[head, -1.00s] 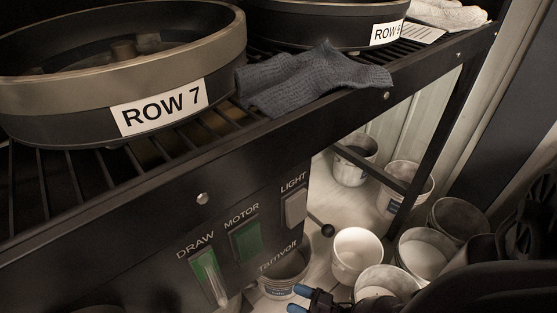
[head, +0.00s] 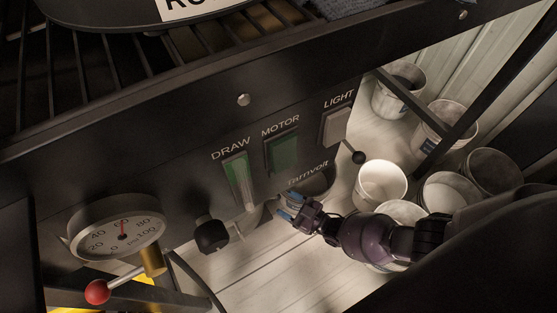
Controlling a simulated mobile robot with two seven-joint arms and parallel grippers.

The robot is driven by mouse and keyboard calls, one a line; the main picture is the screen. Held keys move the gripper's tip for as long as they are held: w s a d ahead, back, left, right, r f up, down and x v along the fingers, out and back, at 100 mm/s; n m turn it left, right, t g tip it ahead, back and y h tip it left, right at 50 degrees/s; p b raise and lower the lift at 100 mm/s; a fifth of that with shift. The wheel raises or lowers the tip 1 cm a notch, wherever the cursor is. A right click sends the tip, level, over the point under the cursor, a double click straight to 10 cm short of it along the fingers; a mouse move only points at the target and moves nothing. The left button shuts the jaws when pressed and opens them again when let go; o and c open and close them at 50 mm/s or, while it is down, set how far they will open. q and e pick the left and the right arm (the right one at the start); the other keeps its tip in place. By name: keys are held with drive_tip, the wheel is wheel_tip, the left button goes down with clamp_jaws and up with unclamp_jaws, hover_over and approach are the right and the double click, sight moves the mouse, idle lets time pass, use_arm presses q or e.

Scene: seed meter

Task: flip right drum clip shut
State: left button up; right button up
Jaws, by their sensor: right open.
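My right gripper (head: 290,206) reaches in from the lower right, its blue fingertips parted and nothing between them. Only the lower edge of a black drum (head: 115,16) with a cut-off white label shows at the top, on the slatted shelf. I cannot make out a drum clip in this view. My left gripper is out of view.
A black knob (head: 211,235), round dial (head: 121,232) and red-balled lever (head: 97,292) are at lower left. White buckets (head: 381,184) crowd the right floor.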

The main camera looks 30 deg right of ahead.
sight(279, 198)
drive_tip(key=shift+x, duration=1.85)
